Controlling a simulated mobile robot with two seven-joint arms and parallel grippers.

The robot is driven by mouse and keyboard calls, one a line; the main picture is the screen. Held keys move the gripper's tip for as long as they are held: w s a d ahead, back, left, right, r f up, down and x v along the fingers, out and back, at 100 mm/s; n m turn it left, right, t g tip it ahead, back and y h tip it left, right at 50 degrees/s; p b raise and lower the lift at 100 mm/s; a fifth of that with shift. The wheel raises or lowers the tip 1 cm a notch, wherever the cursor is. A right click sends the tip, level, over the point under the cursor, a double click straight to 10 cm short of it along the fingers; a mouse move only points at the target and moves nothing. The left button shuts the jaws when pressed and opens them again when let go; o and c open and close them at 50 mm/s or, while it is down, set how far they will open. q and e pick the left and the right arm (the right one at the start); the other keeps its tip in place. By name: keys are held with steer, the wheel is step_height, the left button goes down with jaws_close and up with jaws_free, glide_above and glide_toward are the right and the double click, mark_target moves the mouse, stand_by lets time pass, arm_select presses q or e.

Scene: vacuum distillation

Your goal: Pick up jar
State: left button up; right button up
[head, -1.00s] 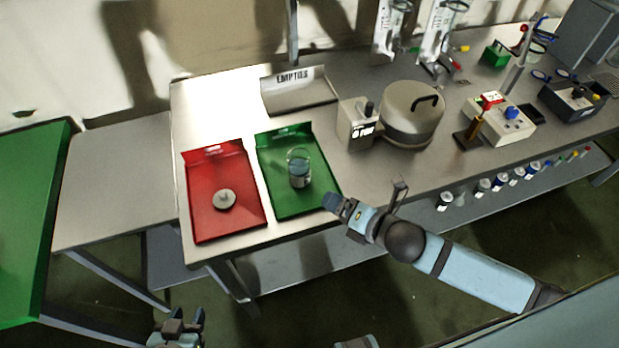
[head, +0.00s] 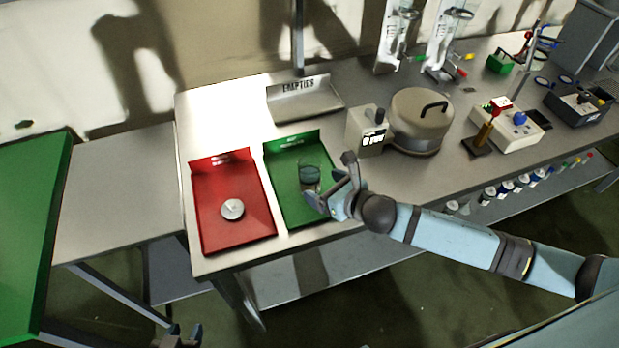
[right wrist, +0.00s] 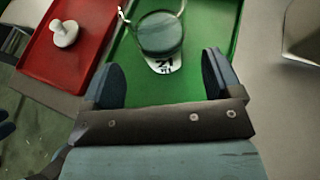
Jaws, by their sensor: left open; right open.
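The jar (head: 309,175) is a clear glass vessel with dark bluish liquid, upright on the green tray (head: 288,215). It also shows at the top of the right wrist view (right wrist: 160,32), with a white label bearing dark marks at its lower side. My right gripper (head: 328,203) is open and empty over the green tray, close on the near side of the jar. In the right wrist view its two fingers (right wrist: 166,82) are apart and the jar stands just beyond their tips, roughly between them. My left gripper (head: 181,338) is open at the bottom edge, away from the table.
A red tray (head: 212,238) with a pale knobbed lid (head: 232,209) lies left of the green tray. An "EMPTIES" bin (head: 305,98) is behind. A grey device (head: 367,130) and a lidded pot (head: 420,122) stand to the right. The table's left part is clear.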

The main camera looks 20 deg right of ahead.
mark_target(317, 181)
steer(key=x, duration=0.5)
steer(key=shift+w+r+p, duration=0.15)
steer(key=shift+w+p, duration=0.1)
steer(key=shift+p, duration=0.05)
steer(key=shift+c, duration=0.2)
steer(key=c, duration=1.1)
